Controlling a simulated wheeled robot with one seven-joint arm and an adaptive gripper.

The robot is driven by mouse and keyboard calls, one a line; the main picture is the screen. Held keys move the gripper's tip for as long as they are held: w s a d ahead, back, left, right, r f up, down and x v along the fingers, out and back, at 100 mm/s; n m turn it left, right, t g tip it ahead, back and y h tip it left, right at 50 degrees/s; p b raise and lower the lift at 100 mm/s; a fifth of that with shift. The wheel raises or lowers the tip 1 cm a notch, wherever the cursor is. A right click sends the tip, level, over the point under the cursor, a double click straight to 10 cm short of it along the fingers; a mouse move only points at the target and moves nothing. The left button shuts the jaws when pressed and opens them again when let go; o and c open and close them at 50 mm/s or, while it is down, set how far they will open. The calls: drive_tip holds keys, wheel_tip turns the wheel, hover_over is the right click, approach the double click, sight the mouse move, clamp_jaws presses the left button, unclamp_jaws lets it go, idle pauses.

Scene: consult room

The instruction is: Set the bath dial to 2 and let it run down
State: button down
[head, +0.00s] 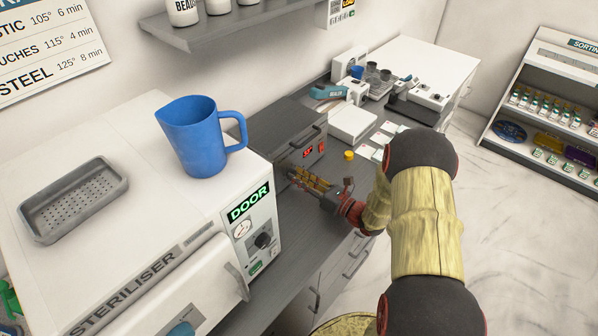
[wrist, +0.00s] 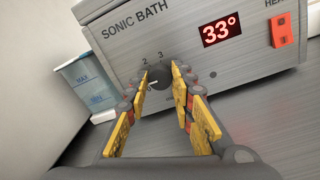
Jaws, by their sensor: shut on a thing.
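The sonic bath (head: 278,128) is a grey metal box on the counter, right of the steriliser. In the wrist view its front panel (wrist: 123,50) reads SONIC BATH, with a red display (wrist: 222,30) showing 33°. Its dark round dial (wrist: 160,73) sits below the title, with 2 and 3 printed at its upper left and top. My gripper (wrist: 160,76) is shut on the dial, with yellow-padded fingers at its two sides. The fingers hide part of the dial and scale, and I cannot tell the setting. In the head view my gripper (head: 292,173) reaches the bath's front.
A red heat switch (wrist: 281,30) is on the panel's right. A clear container with blue markings (wrist: 87,83) stands left of the bath. The steriliser (head: 150,235) carries a blue jug (head: 196,140) and a grey perforated tray (head: 73,198). A yellow cap (head: 349,155) lies on the counter.

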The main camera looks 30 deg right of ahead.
drive_tip(key=m+p, duration=0.5)
drive_tip(key=m, duration=0.1)
drive_tip(key=shift+r+m+p, duration=0.1)
drive_tip(key=shift+m+p, duration=0.2)
drive_tip(key=shift+m, duration=0.1)
drive_tip(key=m+p, duration=0.2)
drive_tip(key=m, duration=0.1)
drive_tip(key=m+p, duration=0.2)
drive_tip(key=m, duration=0.1)
drive_tip(key=shift+f+t+h, duration=0.2)
drive_tip(key=shift+t+h, duration=0.1)
drive_tip(key=shift+h, duration=0.1)
drive_tip(key=shift+m, duration=0.3)
drive_tip(key=c, duration=1.5)
unclamp_jaws()
drive_tip(key=v, duration=1.2)
drive_tip(key=shift+f, duration=0.1)
